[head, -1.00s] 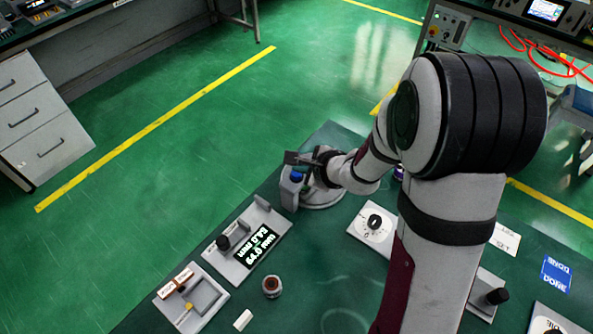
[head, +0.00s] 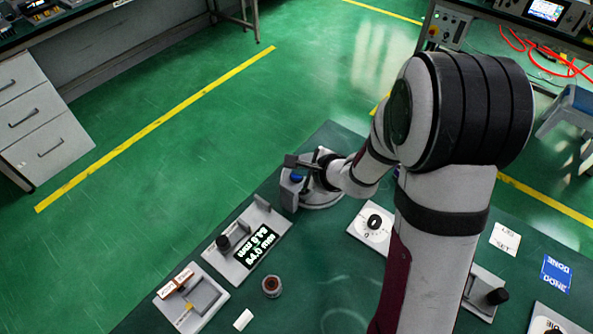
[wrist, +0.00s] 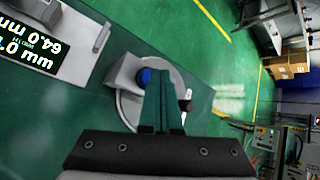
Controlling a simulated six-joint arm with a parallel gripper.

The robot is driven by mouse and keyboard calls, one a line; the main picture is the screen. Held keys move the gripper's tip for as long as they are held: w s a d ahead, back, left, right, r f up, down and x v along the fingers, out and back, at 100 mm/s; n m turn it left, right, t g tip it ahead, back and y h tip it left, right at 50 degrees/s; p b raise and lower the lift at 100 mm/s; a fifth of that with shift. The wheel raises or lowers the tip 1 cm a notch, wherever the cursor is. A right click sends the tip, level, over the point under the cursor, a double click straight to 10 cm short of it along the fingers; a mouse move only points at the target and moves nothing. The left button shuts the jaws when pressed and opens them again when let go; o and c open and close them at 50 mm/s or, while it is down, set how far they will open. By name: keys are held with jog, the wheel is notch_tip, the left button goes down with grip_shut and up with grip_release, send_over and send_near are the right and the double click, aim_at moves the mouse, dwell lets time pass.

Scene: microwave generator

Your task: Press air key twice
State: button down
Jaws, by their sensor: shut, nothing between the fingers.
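A blue round button (head: 297,177) sits on a grey block at the left of a round pale base (head: 322,200) near the table's far edge; I take it to be the air key. In the wrist view the blue button (wrist: 144,76) shows just left of my fingertips. My gripper (wrist: 158,72) is shut and empty, its dark fingers over the round base.
A gauge with a black display (head: 257,246) reading 64.0 mm stands to the left. A tray with a small frame (head: 193,301), a small round part (head: 271,287) and a white dial box (head: 373,224) are nearby. A blue DONE pad (head: 556,273) lies at right.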

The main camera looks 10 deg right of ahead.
aim_at(300, 177)
dwell(0.3)
jog(key=shift+r, duration=0.95)
jog(key=shift+r, duration=2.5)
notch_tip(300, 177, up, 4)
jog(key=shift+f, duration=0.1)
dwell(0.4)
jog(key=shift+f, duration=4.45)
